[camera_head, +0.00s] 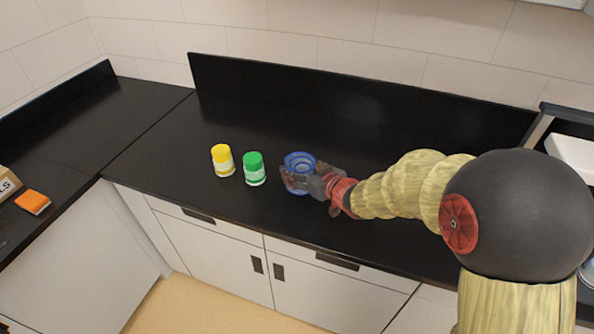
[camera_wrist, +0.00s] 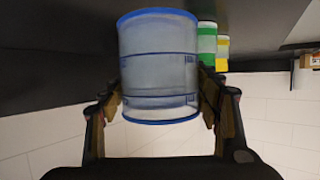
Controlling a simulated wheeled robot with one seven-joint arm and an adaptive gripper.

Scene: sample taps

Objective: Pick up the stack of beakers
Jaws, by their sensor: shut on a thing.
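The stack of beakers (camera_wrist: 158,65) is clear with blue rims and blue marks. In the head view the blue-rimmed beakers (camera_head: 299,160) stand upright on the black counter, right of the green-capped jar. My gripper (camera_head: 298,181) reaches in from the right and is shut on the stack. In the wrist view my gripper (camera_wrist: 163,100) has one finger on each side of the beaker wall. The fingers partly hide the stack in the head view. I cannot tell whether its base touches the counter.
A green-capped jar (camera_head: 254,170) and a yellow-capped jar (camera_head: 222,161) stand left of the stack. A black backsplash (camera_head: 350,105) runs behind. An orange item (camera_head: 33,202) lies on the left counter. The counter (camera_head: 160,165) left of the jars is clear.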

